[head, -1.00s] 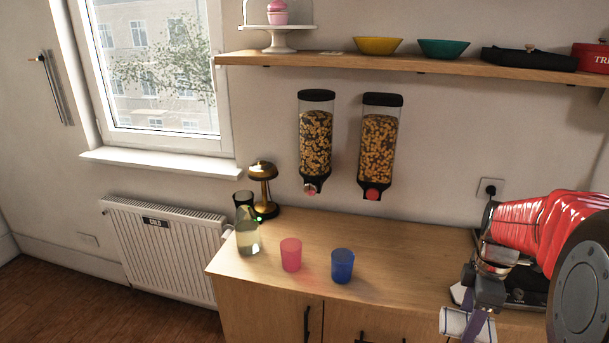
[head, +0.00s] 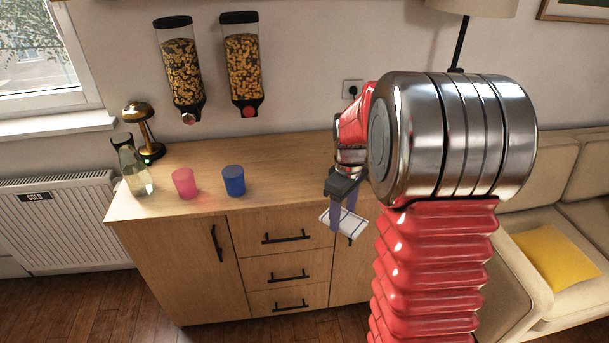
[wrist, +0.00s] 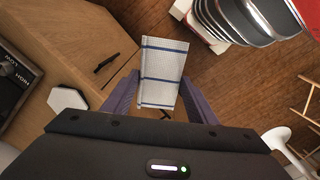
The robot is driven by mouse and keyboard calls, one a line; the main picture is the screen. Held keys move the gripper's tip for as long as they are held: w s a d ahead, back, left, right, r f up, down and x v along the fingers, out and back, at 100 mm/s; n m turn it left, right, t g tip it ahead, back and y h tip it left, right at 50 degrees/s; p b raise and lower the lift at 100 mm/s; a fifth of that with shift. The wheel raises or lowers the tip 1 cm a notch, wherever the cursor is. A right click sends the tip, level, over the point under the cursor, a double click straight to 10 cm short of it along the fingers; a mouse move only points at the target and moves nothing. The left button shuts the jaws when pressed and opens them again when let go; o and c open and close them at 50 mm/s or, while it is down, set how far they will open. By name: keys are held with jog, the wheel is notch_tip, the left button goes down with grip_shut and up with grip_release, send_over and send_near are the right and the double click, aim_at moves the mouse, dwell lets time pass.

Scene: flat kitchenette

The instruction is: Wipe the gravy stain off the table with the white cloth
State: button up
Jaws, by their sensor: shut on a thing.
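My gripper (head: 347,207) is shut on the white cloth (head: 343,222), which hangs in front of the counter's front edge. In the wrist view the cloth (wrist: 162,72) is white with blue stripes and sits between the two purple fingers of my gripper (wrist: 158,95). The wooden counter (head: 180,205) shows no clear gravy stain in the head view. Part of its top is hidden behind my arm.
A pink cup (head: 185,183), a blue cup (head: 233,181) and a glass bottle (head: 136,172) stand on the left of the counter, near a brass lamp (head: 141,122). The counter between the blue cup and my gripper is clear. A beige sofa (head: 525,205) stands at the right.

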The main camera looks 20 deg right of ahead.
jog(key=w+a+f+m, duration=0.2)
jog(key=a+f, duration=0.6)
jog(key=a, duration=0.1)
jog(key=w+a+f+m, duration=0.2)
jog(key=a+f+m, duration=0.1)
jog(key=a+f, duration=0.6)
jog(key=shift+w+a+f+m, duration=0.2)
jog(key=shift+a+m, duration=0.1)
jog(key=shift+a, duration=0.1)
jog(key=shift+w, duration=0.1)
